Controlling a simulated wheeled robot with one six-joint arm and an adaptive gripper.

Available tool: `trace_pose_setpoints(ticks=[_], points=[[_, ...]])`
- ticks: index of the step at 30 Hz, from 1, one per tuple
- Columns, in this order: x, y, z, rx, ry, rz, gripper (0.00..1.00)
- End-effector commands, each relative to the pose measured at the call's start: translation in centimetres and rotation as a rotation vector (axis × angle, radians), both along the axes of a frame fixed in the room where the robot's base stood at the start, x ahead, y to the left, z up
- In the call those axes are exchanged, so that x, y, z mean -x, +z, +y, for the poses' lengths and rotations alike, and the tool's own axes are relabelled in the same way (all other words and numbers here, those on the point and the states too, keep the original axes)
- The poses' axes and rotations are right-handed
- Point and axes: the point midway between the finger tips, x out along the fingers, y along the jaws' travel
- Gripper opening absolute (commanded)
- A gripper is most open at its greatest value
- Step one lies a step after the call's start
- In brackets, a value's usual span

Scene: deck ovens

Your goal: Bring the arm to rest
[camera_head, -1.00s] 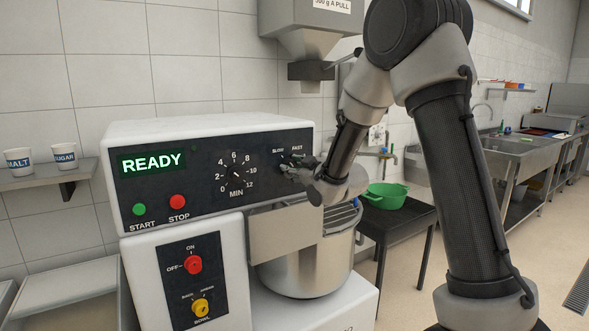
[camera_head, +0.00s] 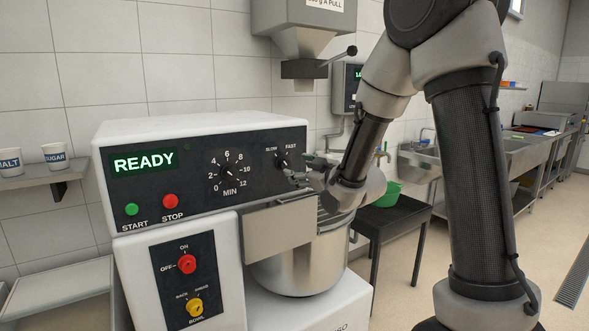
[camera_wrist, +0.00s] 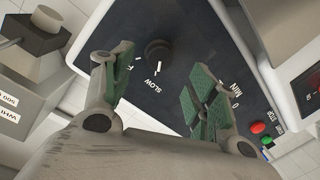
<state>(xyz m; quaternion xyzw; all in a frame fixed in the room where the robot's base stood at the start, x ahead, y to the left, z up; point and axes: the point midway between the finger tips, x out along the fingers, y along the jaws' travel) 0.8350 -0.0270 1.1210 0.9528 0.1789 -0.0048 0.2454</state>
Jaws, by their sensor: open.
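My gripper (camera_head: 308,174) is at the right end of the mixer's control panel, in front of the slow/fast knob (camera_head: 281,159). In the wrist view my gripper (camera_wrist: 160,95) is open and empty, its green-padded fingers wide apart. The dark knob (camera_wrist: 158,52) shows beyond and between them, apart from the fingers. The mixer (camera_head: 205,132) is white, and its display (camera_head: 144,162) reads READY. My arm reaches down from the upper right.
The steel bowl (camera_head: 300,272) and its guard sit under the mixer head. A dispenser hopper (camera_head: 305,45) with a lever hangs above. A dark table (camera_head: 392,219) with a green bowl (camera_head: 384,194) stands right of the mixer. Floor is open at the right.

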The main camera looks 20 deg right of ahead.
Motion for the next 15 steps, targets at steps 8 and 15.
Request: trace_pose_setpoints(ticks=[8,15], points=[[0.4,0.0,-0.1,0.0,0.0,-0.001,0.58],[0.8,-3.4,-0.9,0.001,-0.033,0.153,0.58]])
